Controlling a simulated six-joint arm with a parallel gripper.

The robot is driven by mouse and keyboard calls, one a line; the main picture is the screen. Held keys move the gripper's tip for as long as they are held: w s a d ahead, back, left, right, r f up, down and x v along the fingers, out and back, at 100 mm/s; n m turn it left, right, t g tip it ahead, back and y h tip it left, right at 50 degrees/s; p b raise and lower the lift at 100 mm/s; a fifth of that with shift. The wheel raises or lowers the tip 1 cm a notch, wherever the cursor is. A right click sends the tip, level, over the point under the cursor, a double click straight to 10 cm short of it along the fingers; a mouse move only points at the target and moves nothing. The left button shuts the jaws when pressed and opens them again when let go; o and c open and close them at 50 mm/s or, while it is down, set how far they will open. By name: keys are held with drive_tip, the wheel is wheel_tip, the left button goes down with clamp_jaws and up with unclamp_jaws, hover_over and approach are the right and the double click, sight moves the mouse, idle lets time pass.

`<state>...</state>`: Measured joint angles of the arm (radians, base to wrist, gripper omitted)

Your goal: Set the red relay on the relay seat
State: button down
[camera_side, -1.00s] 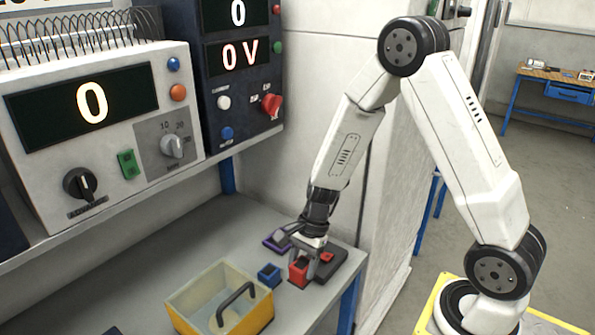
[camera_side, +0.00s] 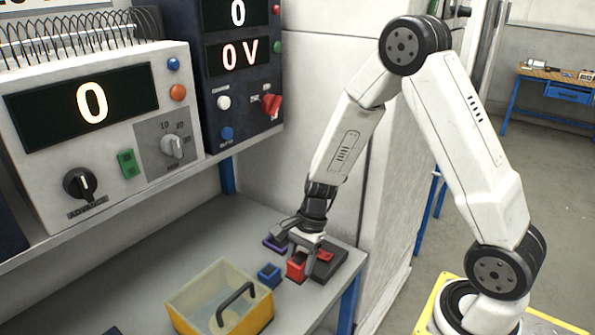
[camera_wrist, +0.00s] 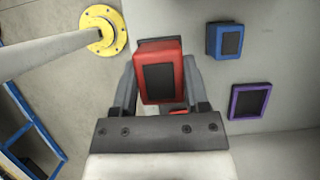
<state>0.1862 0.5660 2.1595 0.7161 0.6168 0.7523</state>
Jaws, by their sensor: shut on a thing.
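The red relay (camera_side: 296,266), a red block with a dark top face, is between the two fingers of my gripper (camera_side: 304,252). In the wrist view the relay (camera_wrist: 158,78) sits between the fingertips, with my gripper (camera_wrist: 160,88) shut on it. It appears slightly above the bench, though the gap beneath it is hard to see. A dark grey block (camera_side: 331,263) with a red part on top stands just right of the relay, partly hidden by my gripper. It may be the relay seat; I cannot tell for sure.
A blue block (camera_side: 269,275) and a purple block (camera_side: 273,244) stand left of my gripper on the grey bench (camera_side: 220,235). A yellow clear-topped box (camera_side: 197,304) with a black handle is at the front. Instrument panels (camera_side: 100,115) overhang the bench at the back left.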

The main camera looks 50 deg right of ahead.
drive_tip(key=w+d+f, duration=0.2)
drive_tip(key=w+d, duration=1.1)
drive_tip(key=w, duration=0.4)
drive_tip(key=shift+d+f, duration=0.2)
drive_tip(key=shift+d, duration=0.2)
drive_tip(key=shift+w+f, duration=0.1)
drive_tip(key=shift+f, duration=0.15)
drive_tip(key=shift+f, duration=3.05)
unclamp_jaws()
drive_tip(key=shift+r, duration=0.1)
